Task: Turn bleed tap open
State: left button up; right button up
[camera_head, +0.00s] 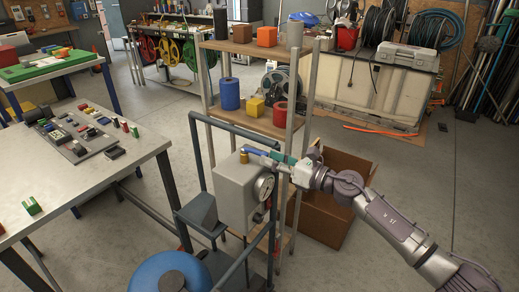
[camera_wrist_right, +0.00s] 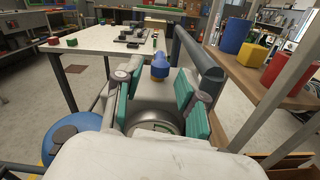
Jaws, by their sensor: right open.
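The bleed tap has a blue lever (camera_head: 256,151) on a brass body (camera_head: 243,157). It stands on top of a grey box with a round gauge (camera_head: 263,187) on its side. My right gripper (camera_head: 280,157) reaches in from the right, close to the tap. In the wrist view the blue tap (camera_wrist_right: 160,66) shows beyond and between the green-padded fingers of my right gripper (camera_wrist_right: 156,92). The fingers are apart with nothing held. Whether a finger touches the lever cannot be told. My left gripper is not in view.
A grey pipe frame (camera_head: 237,130) rises beside the box. A shelf rack (camera_head: 258,121) with coloured blocks stands behind it, and a cardboard box (camera_head: 325,215) is under my right arm. A blue round tank (camera_head: 170,272) is at the front. A workbench (camera_head: 120,165) is at the left.

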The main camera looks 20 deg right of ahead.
aim_at(259, 155)
jog(key=shift+p+x, duration=0.3)
jog(key=shift+x, duration=2.05)
grip_shut()
jog(key=shift+f, duration=0.1)
